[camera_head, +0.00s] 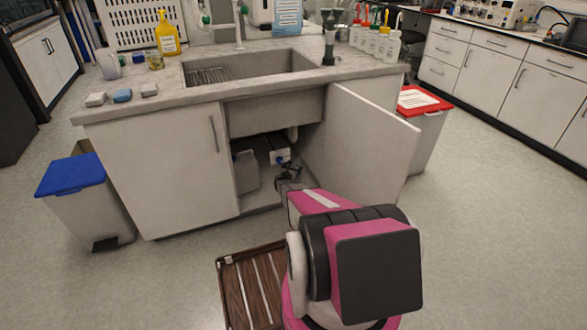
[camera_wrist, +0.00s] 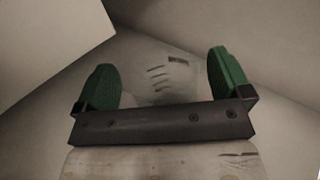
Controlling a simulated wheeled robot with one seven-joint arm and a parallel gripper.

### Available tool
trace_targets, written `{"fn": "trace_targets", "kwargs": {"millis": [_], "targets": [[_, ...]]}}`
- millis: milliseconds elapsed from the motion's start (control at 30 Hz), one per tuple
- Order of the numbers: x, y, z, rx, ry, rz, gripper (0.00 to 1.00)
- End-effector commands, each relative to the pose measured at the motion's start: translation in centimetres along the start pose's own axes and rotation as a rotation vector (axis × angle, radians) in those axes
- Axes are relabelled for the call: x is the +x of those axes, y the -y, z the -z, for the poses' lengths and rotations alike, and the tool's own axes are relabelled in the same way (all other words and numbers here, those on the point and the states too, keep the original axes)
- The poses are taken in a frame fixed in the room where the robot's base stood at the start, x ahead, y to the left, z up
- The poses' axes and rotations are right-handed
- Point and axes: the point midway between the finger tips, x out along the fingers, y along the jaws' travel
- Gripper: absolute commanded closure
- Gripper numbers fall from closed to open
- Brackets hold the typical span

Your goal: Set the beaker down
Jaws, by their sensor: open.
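The beaker (camera_wrist: 168,82) is clear glass with dark marks on its side. In the wrist view it shows faintly just beyond my gripper's crossbar, between the two green fingers, and the crossbar hides its near part. My gripper (camera_wrist: 163,78) is open, with a finger to each side of the beaker and visible gaps between them. In the head view my gripper (camera_head: 288,172) reaches into the open cabinet under the sink (camera_head: 262,205). I cannot make out the beaker in the head view.
The cabinet's open door (camera_head: 360,148) stands to the right of my arm. A grey container (camera_head: 247,172) and a white-and-blue box (camera_head: 280,156) are inside the cabinet. A blue-lidded bin (camera_head: 85,205) stands left, a red-lidded bin (camera_head: 425,130) right. A wooden slatted crate (camera_head: 225,270) is beside my arm.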

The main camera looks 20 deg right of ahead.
Motion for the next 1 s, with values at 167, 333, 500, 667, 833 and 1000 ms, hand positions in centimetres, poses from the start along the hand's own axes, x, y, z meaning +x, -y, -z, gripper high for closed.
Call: {"fn": "trace_targets", "kwargs": {"millis": [167, 333, 500, 667, 833, 1000], "targets": [[-2.9, 0.2, -0.2, 0.0, 0.0, 0.0, 0.04], [-6.4, 0.1, -0.2, -0.001, 0.0, -0.002, 0.04], [-9.5, 0.1, -0.2, 0.0, 0.0, -0.001, 0.04], [-11.1, 0.2, -0.5, 0.011, -0.001, 0.007, 0.04], [-12.7, 2.0, -4.0, 0.13, -0.025, 0.089, 0.04], [-15.8, 5.3, -10.0, 0.374, -0.076, 0.259, 0.04]]}}
